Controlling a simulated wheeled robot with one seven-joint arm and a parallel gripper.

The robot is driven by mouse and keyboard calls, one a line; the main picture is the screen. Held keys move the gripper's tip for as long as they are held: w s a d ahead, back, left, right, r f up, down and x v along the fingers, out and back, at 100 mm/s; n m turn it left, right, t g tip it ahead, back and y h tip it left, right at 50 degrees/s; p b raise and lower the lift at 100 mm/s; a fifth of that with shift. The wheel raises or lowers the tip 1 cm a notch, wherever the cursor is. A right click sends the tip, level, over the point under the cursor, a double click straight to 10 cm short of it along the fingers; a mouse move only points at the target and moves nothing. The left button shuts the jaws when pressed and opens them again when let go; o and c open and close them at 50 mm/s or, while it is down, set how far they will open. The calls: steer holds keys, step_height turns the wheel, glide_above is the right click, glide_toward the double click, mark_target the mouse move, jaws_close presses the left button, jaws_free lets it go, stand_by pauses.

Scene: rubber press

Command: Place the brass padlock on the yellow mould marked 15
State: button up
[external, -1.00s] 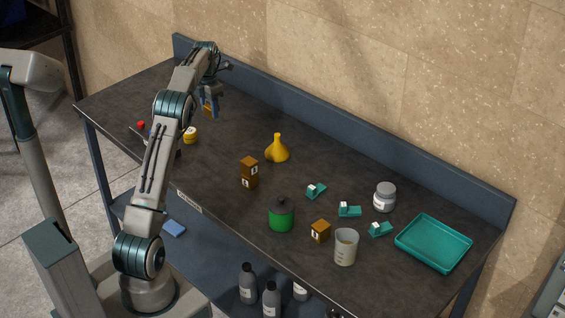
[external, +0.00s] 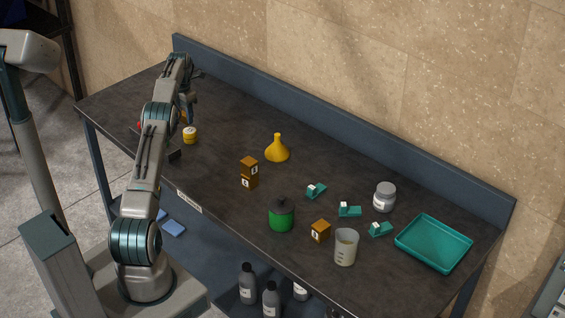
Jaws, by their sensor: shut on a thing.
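My gripper (external: 189,115) is over the left part of the dark bench, partly hidden behind my arm. It is shut on a small brass-coloured thing, the padlock (external: 184,117), of which only a sliver shows. A small yellow round piece with a pale top (external: 190,135) stands on the bench just below the gripper in the picture. It may be the yellow mould; its marking is too small to read. The padlock appears apart from it, but its exact height cannot be told.
Farther right are a green container (external: 281,215), a brown block (external: 320,231), a beaker (external: 345,247), several teal pieces (external: 349,211), a grey jar (external: 385,197) and a teal tray (external: 433,243).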

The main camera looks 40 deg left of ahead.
mark_target(186, 122)
steer(key=shift+f+p, duration=0.4)
steer(key=shift+f, duration=1.5)
steer(key=shift+f, duration=0.2)
steer(key=o, duration=1.1)
steer(key=shift+o, duration=0.2)
steer(key=shift+r, duration=0.15)
step_height(186, 122, up, 12)
steer(key=p, duration=0.2)
steer(key=shift+p, duration=0.35)
